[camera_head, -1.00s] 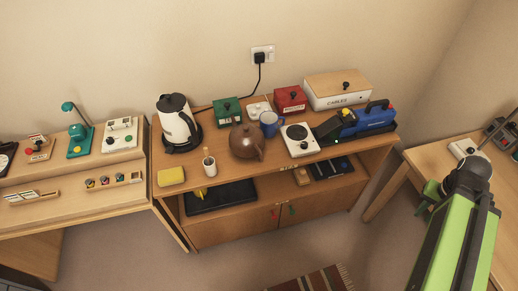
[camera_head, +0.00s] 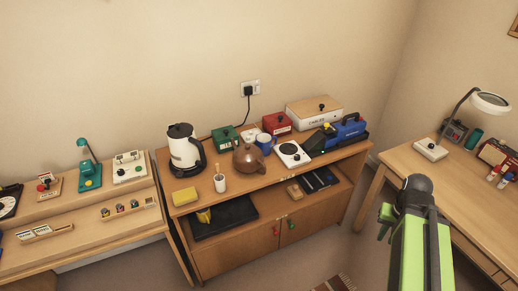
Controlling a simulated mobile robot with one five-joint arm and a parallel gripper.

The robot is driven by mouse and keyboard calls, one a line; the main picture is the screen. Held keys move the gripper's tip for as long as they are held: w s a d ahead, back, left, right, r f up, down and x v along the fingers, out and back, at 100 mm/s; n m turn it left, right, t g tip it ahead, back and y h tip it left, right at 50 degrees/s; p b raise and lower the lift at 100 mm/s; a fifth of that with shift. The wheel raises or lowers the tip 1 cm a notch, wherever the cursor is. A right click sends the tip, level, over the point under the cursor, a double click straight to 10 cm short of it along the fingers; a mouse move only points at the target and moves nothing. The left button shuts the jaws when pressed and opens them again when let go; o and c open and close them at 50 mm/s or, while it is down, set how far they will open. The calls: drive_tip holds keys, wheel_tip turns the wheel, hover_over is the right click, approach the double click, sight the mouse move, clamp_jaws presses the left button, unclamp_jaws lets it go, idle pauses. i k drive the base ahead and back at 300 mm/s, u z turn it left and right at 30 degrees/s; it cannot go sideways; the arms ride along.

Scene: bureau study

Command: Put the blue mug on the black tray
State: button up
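The blue mug (camera_head: 264,142) stands on the top of the wooden cabinet (camera_head: 245,187), just behind and right of the brown teapot (camera_head: 248,158), which hides part of it. The black tray (camera_head: 232,217) lies on the cabinet's open shelf, below the top, at the left. A small yellow object (camera_head: 204,215) shows at the tray's left part. My gripper (camera_head: 386,220) is at the lower right, in front of the desk and well apart from the mug and tray. Its fingers are small and partly hidden by my arm, so I cannot tell if they are open.
On the cabinet top stand a kettle (camera_head: 184,148), a white cup (camera_head: 220,183), a yellow sponge (camera_head: 184,196), a hotplate (camera_head: 292,154) and a blue device (camera_head: 345,130). Boxes line the back. A lamp (camera_head: 432,149) stands on the right desk. Floor is open before the cabinet.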

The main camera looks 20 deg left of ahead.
sight(234, 206)
drive_tip(key=u, duration=1.8)
drive_tip(key=i, duration=1)
drive_tip(key=z, duration=0.05)
